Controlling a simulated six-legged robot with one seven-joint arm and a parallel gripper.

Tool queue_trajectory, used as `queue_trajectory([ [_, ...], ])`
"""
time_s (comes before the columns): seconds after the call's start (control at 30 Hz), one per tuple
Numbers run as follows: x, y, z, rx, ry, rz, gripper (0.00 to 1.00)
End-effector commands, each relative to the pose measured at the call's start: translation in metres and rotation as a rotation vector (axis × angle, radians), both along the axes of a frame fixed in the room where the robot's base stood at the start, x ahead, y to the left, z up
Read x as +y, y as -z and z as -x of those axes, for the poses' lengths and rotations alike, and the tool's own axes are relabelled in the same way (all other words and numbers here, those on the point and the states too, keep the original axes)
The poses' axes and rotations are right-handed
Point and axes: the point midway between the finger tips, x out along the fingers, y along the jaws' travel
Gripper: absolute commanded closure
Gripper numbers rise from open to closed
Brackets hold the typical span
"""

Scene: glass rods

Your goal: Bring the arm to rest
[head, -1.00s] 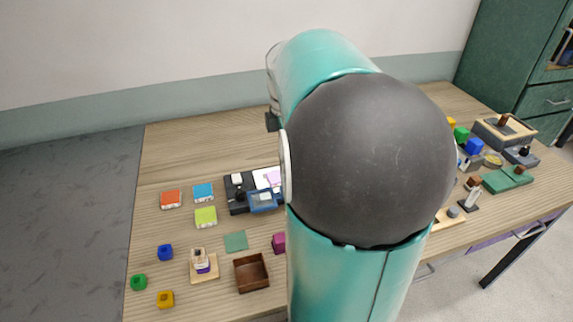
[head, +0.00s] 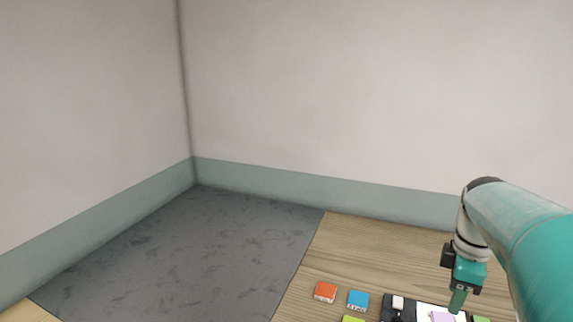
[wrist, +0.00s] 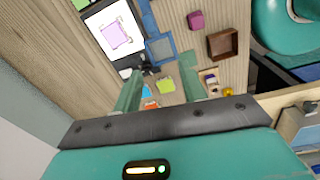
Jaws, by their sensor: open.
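My gripper (head: 458,298) hangs at the lower right of the head view, fingers pointing down over the wooden table (head: 345,245). The wrist view looks down between two teal fingers, which are spread apart with nothing between their tips (wrist: 158,82). My teal arm enters from the right edge of the head view. Whether the fingertips touch anything below cannot be told.
The wrist view shows a pink square (wrist: 116,34) on a white sheet, a magenta cube (wrist: 196,20), a brown box (wrist: 222,43) and a lime box (wrist: 166,86). The table's back strip is clear.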

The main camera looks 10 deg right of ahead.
Motion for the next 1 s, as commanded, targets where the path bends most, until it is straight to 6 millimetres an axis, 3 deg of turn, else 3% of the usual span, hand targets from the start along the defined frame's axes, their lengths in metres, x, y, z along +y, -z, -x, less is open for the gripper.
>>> queue_trajectory([
  [0.1, 0.050, -0.008, 0.003, -0.072, 0.126, 0.023, 0.58],
  [0.3, 0.122, -0.010, 0.019, -0.209, 0.373, 0.000, 0.58],
  [0.6, 0.206, 0.004, 0.061, -0.386, 0.724, -0.170, 0.58],
  [0.8, 0.230, 0.014, 0.077, -0.428, 0.862, -0.270, 0.58],
  [1.0, 0.232, 0.016, 0.079, -0.429, 0.887, -0.284, 0.58],
])
